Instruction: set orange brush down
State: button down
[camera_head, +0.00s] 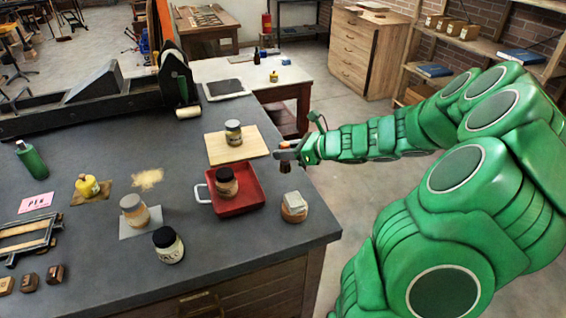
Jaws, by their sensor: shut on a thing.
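My gripper (288,152) is at the right edge of the dark worktop, at the end of my green arm. It is shut on a small, dark brown thing (285,167) that hangs below the jaws. This may be the orange brush, but it is too small to tell, and no clear orange colour shows. Its lower end seems clear of the worktop, with the table edge just behind or below it; the exact height cannot be told. A light wooden board (220,154) bearing a jar (233,133) lies just left of my gripper.
A red tray (255,200) holds a dark jar (227,182). A round brown item with a pale top (294,207) stands near the right edge. Some bare worktop (270,240) lies at the front right.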

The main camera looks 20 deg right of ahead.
jog(key=shift+w+d+f, duration=0.1)
jog(key=shift+w+f, duration=0.4)
jog(key=shift+f, duration=0.65)
jog(key=shift+w+d+f, duration=0.1)
jog(key=shift+w+f, duration=0.45)
jog(key=shift+f, duration=0.55)
jog(key=shift+w+d+f, duration=0.1)
jog(key=shift+w+f, duration=0.4)
jog(key=shift+f, duration=0.65)
jog(key=shift+f, duration=0.1)
jog(key=c, duration=0.8)
grip_release()
jog(key=shift+r, duration=0.2)
jog(key=shift+v, duration=5.95)
